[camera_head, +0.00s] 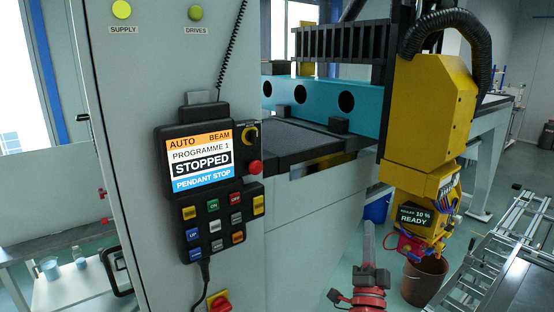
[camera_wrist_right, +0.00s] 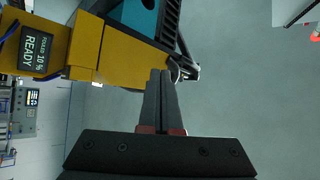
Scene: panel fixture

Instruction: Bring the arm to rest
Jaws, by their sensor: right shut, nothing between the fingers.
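My right gripper (camera_head: 369,228) stands upright at the lower middle of the head view, with grey fingers above a red and dark wrist. Its fingers are shut together with nothing between them. In the right wrist view the closed fingers (camera_wrist_right: 160,75) point toward the yellow machine head. In the head view the gripper is in open space right of the grey cabinet and left of the yellow machine head (camera_head: 430,105). It appears to touch nothing. My left gripper is not in view.
A control pendant (camera_head: 203,160) on the grey cabinet (camera_head: 130,70) reads "STOPPED" and "PENDANT STOP". The yellow head's display (camera_head: 413,216) reads "10 % READY". A brown bucket (camera_head: 424,282) stands below it. A metal ladder-like frame (camera_head: 495,255) is at right. A teal beam (camera_head: 320,95) lies behind.

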